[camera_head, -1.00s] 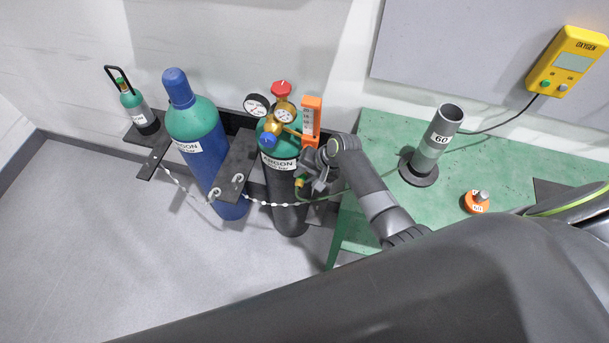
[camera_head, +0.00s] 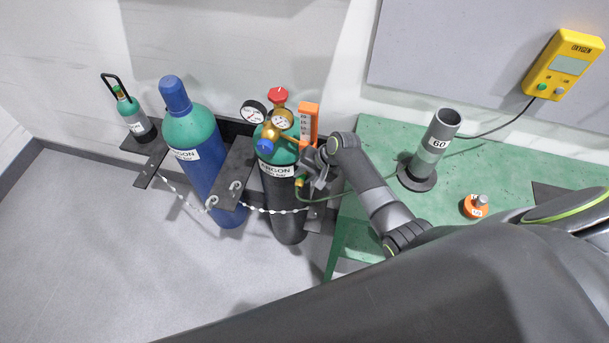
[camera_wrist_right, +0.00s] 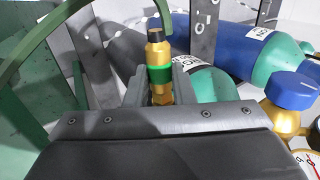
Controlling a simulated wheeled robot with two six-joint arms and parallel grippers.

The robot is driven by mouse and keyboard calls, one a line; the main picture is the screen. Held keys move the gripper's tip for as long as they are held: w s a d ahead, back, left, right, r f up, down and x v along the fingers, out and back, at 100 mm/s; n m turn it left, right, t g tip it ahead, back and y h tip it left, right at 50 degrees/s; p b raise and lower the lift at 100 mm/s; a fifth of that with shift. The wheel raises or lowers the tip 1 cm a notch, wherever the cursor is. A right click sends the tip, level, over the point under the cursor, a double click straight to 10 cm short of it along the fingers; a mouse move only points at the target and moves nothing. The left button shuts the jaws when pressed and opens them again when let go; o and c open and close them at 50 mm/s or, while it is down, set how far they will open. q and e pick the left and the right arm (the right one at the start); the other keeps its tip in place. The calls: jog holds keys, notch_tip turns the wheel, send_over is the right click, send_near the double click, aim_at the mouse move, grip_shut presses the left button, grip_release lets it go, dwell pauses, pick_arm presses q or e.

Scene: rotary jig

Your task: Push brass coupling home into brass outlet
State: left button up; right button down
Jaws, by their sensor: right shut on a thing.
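The brass coupling (camera_wrist_right: 157,55) has a green band and a dark end, and stands between the fingers of my right gripper (camera_wrist_right: 161,84) in the right wrist view. In the head view the gripper (camera_head: 308,178) is shut on the coupling (camera_head: 299,182), just below the orange flowmeter (camera_head: 308,124) on the argon cylinder's brass regulator (camera_head: 270,132). A green hose (camera_head: 330,197) runs from the coupling to the right. I cannot make out the brass outlet; the gripper hides that area, so contact cannot be told. My left gripper is not in view.
The black argon cylinder (camera_head: 285,215) and a blue cylinder (camera_head: 205,180) stand in a chained rack. A small cylinder (camera_head: 131,112) is at far left. A green bench (camera_head: 385,165) holds a grey tube stand (camera_head: 434,150) and an orange weight (camera_head: 474,207). Floor in front is clear.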

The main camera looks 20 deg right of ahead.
jog(key=shift+w+r, duration=0.15)
jog(key=c, duration=1.6)
grip_release()
jog(key=shift+d, duration=0.1)
jog(key=o, duration=0.4)
jog(key=shift+o, duration=0.2)
jog(key=b+v, duration=0.1)
jog(key=v, duration=1.6)
jog(key=shift+b, duration=0.3)
